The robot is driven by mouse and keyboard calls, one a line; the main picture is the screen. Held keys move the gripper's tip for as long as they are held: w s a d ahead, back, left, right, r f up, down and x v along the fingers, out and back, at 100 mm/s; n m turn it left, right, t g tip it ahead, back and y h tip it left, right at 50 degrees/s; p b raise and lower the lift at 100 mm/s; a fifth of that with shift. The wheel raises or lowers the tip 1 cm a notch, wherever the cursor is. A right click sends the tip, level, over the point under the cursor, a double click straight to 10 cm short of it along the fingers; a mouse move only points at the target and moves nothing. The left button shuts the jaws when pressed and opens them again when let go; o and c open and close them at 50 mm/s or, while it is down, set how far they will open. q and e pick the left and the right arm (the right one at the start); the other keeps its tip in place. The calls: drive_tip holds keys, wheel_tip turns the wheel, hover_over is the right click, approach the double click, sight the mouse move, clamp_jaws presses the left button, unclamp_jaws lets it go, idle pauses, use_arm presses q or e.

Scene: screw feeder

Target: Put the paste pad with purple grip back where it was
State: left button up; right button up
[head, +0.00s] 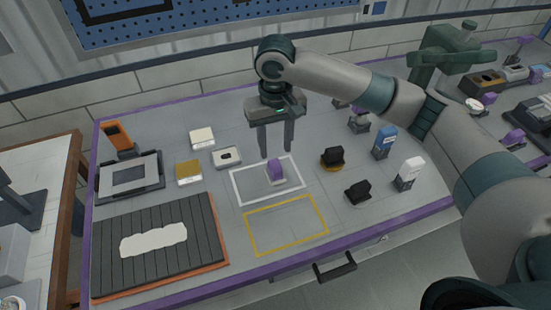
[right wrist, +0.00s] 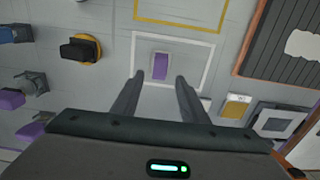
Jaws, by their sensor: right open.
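The paste pad with purple grip (head: 275,172) stands inside the white outlined rectangle (head: 238,200) on the grey table. In the right wrist view the purple-grip pad (right wrist: 160,66) shows just beyond the fingertips, inside the white outline. My right gripper (head: 277,153) is open, pointing down above the pad, with nothing between its fingers. In the right wrist view the right gripper's fingers (right wrist: 160,77) are spread to either side of the pad's line, apart from it. My left gripper is not in view.
The yellow outlined rectangle (head: 287,225) in front is empty. Black-grip pads (head: 333,156) (head: 358,191), a blue bottle-like item (head: 384,142) and a white one (head: 408,174) stand to the right. A dark slatted mat (head: 200,230) lies left; small trays (head: 227,157) stand behind.

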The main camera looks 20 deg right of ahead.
sight(276, 164)
drive_tip(key=shift+r+b, duration=0.35)
drive_tip(key=shift+r, duration=1.65)
drive_tip(key=shift+d, duration=0.1)
